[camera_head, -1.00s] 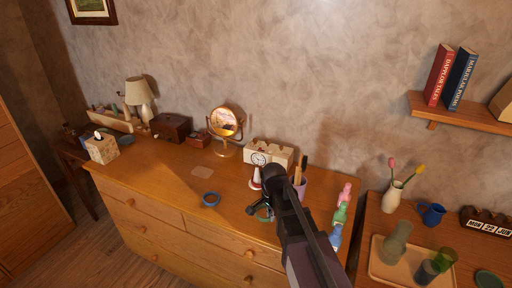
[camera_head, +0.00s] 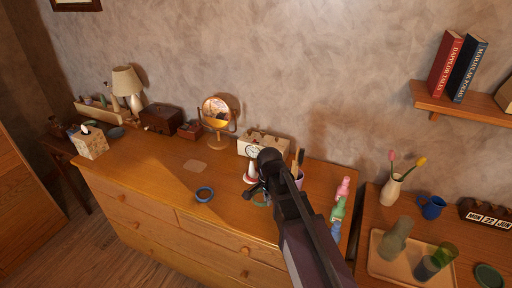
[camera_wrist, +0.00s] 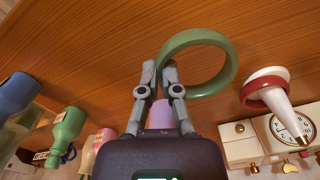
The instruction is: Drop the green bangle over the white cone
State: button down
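The green bangle (camera_wrist: 228,75) is in my gripper (camera_wrist: 160,70), one side of its rim between the two fingertips in the wrist view. In the head view the bangle (camera_head: 262,202) is partly hidden behind my gripper and arm. The white cone (camera_wrist: 280,108) stands on the dresser, with a red ring around it close to its white base. In the head view the cone (camera_head: 250,172) is just beyond my gripper, partly hidden by it. The bangle is beside the cone and apart from it, not around it.
A clock (camera_head: 253,151) stands behind the cone. A purple cup (camera_head: 299,180) with brushes and several coloured bottles (camera_head: 338,209) stand to the right. The dresser's left front is mostly clear.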

jog(key=w+a+r+m+p, duration=0.1)
jog(key=w+a+r+p, duration=0.1)
jog(key=w+r+p, duration=0.4)
jog(key=w+a+r+m+p, duration=0.1)
jog(key=w+a+r+p, duration=0.1)
jog(key=w+r+p, duration=0.4)
jog(key=shift+w+a, duration=0.3)
jog(key=shift+w, duration=0.95)
notch_tip(320, 180, down, 9)
jog(key=b, duration=0.9)
jog(key=shift+f, duration=0.15)
jog(key=c, duration=0.7)
grip_release()
